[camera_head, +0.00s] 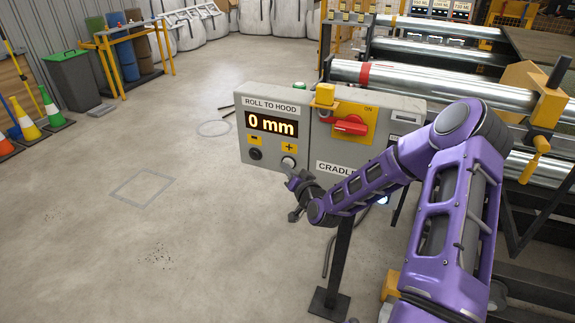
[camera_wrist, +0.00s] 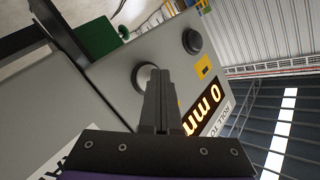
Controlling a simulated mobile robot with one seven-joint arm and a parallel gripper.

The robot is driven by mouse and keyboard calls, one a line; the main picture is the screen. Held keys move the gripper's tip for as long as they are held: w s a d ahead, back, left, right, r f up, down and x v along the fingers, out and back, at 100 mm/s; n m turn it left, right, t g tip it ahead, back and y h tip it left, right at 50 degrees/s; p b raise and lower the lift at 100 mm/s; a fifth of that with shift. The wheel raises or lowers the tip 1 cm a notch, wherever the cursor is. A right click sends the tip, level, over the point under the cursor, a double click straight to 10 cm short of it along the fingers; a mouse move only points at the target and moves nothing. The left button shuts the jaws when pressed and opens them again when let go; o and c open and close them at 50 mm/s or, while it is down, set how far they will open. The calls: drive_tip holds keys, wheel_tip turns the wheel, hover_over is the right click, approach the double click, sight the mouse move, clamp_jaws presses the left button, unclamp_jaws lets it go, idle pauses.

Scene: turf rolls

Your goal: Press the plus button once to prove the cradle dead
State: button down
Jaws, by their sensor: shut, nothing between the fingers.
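The grey control box (camera_head: 304,105) stands on a post, with a lit display (camera_head: 271,123) reading 0 mm under the label ROLL TO HOOD. The plus button (camera_head: 288,162) sits below its yellow plus label (camera_head: 289,147); the dark minus button (camera_head: 255,154) is to its left. My gripper (camera_head: 292,180) is shut and empty, its tips close in front of the plus button. In the wrist view my fingertips (camera_wrist: 158,72) overlap the plus button (camera_wrist: 140,77), partly hiding it; I cannot tell whether they touch. The minus button (camera_wrist: 192,41) is clear of the fingers.
A red rotary switch (camera_head: 350,125) on a yellow plate marked ON sits right of the display, with a yellow block (camera_head: 324,96) beside it. Steel rollers (camera_head: 430,80) lie behind and right of the box. The concrete floor (camera_head: 170,230) to the left is open.

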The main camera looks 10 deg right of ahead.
drive_tip(key=shift+s+a, duration=0.4)
drive_tip(key=shift+s, duration=0.2)
drive_tip(key=shift+s+a, duration=0.75)
drive_tip(key=shift+s, duration=0.25)
drive_tip(key=shift+s+a, duration=0.75)
drive_tip(key=shift+s, duration=0.25)
